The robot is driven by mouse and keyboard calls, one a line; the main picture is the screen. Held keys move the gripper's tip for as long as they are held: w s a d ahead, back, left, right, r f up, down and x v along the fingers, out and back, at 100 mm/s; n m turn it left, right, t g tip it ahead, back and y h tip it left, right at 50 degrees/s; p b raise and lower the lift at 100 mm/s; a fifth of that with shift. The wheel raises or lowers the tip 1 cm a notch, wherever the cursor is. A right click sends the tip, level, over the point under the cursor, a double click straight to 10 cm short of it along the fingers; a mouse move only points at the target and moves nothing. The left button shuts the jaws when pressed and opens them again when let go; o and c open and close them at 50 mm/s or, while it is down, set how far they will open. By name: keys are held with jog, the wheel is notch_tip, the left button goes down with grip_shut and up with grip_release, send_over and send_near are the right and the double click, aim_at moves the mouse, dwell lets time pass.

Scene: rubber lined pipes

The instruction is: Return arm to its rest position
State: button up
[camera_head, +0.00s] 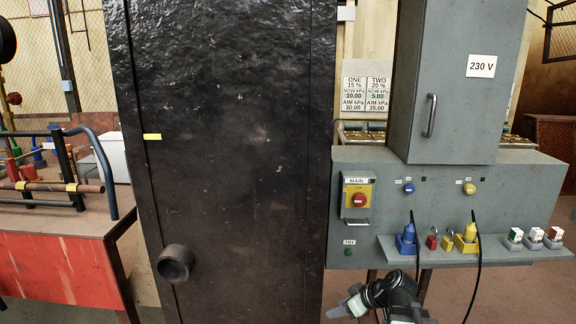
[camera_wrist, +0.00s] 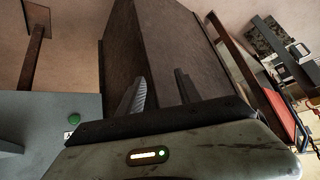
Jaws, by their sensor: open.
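My gripper (camera_wrist: 158,92) shows in the wrist view with its two fingers apart and nothing between them. In the head view my arm and gripper (camera_head: 345,306) are at the bottom, right of centre, below the grey electrical panel (camera_head: 360,262). The fingers point to the left there. In the wrist view a dark brown block-like body (camera_wrist: 165,45) lies beyond the fingers. Whether the fingers touch it cannot be told.
The panel's shelf (camera_head: 500,246) carries blue and yellow plugs and padlocks. A red workbench (camera_head: 60,265) is at the left. Reddish floor (camera_head: 530,300) shows at the lower right.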

jog(key=s+a+f+g+h, duration=0.2)
jog(key=s+a+f+g, duration=0.1)
jog(key=s+a+f, duration=0.15)
jog(key=s+d+f+m+g+h, duration=0.1)
jog(key=s+d+m+g+h, duration=0.1)
jog(key=s+d+m+h, duration=0.45)
notch_tip(320, 180, up, 25)
jog(key=w+a+m+y+p, duration=0.1)
jog(key=m+y+p, duration=0.1)
jog(key=p, duration=2.3)
jog(key=shift+o, duration=0.4)
jog(key=shift+w+f, duration=0.1)
jog(key=shift+f, duration=0.05)
jog(key=shift+c, duration=0.9)
jog(key=shift+a, duration=0.15)
